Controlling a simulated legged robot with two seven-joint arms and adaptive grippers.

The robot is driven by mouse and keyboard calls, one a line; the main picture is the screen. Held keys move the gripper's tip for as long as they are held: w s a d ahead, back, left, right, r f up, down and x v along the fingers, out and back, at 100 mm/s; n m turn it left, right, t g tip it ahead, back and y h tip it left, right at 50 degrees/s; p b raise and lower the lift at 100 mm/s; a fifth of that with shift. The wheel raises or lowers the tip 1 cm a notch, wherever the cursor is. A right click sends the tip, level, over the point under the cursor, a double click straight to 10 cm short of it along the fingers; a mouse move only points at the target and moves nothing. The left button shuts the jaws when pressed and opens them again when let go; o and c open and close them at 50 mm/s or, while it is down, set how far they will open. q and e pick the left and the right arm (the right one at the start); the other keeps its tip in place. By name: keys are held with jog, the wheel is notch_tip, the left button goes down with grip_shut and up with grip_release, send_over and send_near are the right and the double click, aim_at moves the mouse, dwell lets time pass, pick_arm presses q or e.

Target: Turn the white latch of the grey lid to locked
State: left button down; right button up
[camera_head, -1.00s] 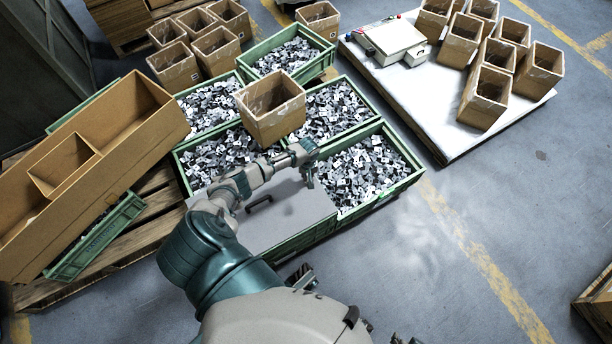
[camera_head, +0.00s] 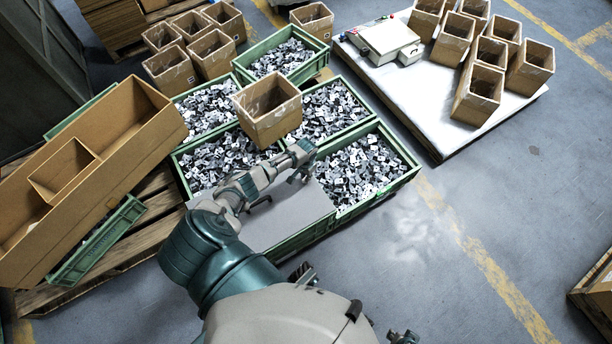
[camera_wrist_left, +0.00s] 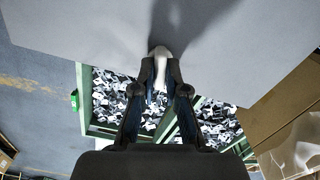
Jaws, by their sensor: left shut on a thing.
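The grey lid (camera_head: 290,208) covers the front left crate in the head view, with a dark handle on it. Its underside or edge area also fills the top of the left wrist view (camera_wrist_left: 90,30). The white latch (camera_wrist_left: 160,52) sits at the lid's edge between my left fingertips. My left gripper (camera_head: 301,174) is at the lid's far right corner, and its fingers (camera_wrist_left: 160,70) are closed on the latch in the left wrist view. The latch is too small and covered to make out in the head view.
Open green crates (camera_head: 368,205) of small stamped metal parts adjoin the lid. A cardboard bin (camera_head: 268,125) stands on them behind my gripper. A long cardboard box (camera_head: 120,150) lies at left. A white-topped platform (camera_head: 440,120) with several bins is at right.

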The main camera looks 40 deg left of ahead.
pick_arm(q)
jog(key=shift+m, duration=1)
jog(key=c, duration=1.2)
grip_release()
notch_tip(320, 180, up, 12)
jog(key=shift+f, duration=0.1)
